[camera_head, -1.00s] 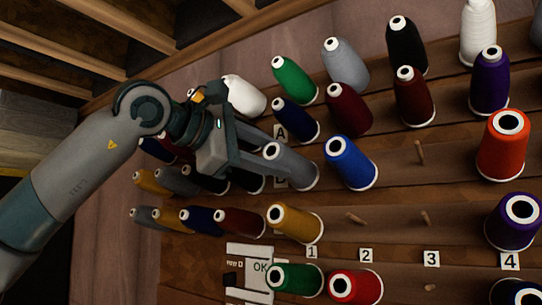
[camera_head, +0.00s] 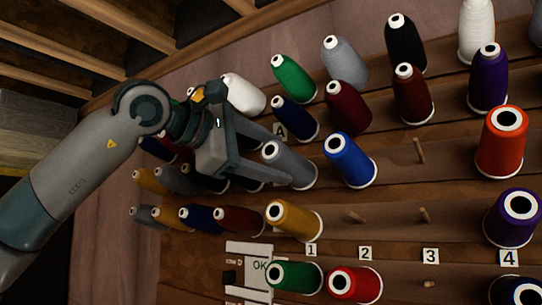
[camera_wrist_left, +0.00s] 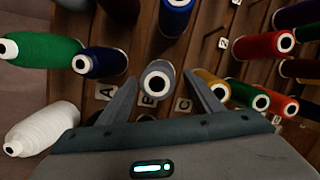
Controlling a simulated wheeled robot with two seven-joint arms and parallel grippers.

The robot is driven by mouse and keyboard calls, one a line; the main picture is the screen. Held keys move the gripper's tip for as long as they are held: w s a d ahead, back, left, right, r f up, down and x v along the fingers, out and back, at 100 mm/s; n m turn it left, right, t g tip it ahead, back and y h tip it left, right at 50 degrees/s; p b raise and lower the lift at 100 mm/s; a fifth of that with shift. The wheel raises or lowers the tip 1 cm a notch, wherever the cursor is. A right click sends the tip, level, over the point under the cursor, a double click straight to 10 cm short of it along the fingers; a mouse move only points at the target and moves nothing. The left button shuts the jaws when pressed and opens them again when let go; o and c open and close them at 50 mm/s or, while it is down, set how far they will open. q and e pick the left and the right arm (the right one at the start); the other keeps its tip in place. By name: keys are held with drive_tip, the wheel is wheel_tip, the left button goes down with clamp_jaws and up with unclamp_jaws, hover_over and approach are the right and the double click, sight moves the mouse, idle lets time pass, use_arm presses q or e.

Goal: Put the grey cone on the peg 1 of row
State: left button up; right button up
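A grey cone (camera_head: 289,166) with a white rim and dark centre hole sits on the wall beside the blue cone (camera_head: 351,162). In the left wrist view the grey cone (camera_wrist_left: 157,80) stands between my two spread fingers, next to the B label (camera_wrist_left: 147,99). My left gripper (camera_head: 276,160) is open, with a finger on either side of this cone; a gap shows beside it in the wrist view. Another grey cone (camera_head: 345,64) sits higher on the wall. The peg under the nearer cone is hidden. My right gripper is not in view.
Bare pegs (camera_head: 420,151) (camera_head: 356,217) (camera_head: 425,215) show right of the blue and yellow cones. A yellow cone (camera_head: 294,220) and a dark blue cone (camera_head: 295,119) flank the grey cone closely. Number labels (camera_head: 365,253) run along the lower board. A white cone (camera_head: 243,94) is near my gripper.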

use_arm(q)
drive_tip(key=shift+a, duration=0.1)
drive_tip(key=shift+s+a+b, duration=0.35)
drive_tip(key=shift+b, duration=0.05)
drive_tip(key=b+v, duration=0.6)
drive_tip(key=v, duration=1)
drive_tip(key=shift+a, duration=0.15)
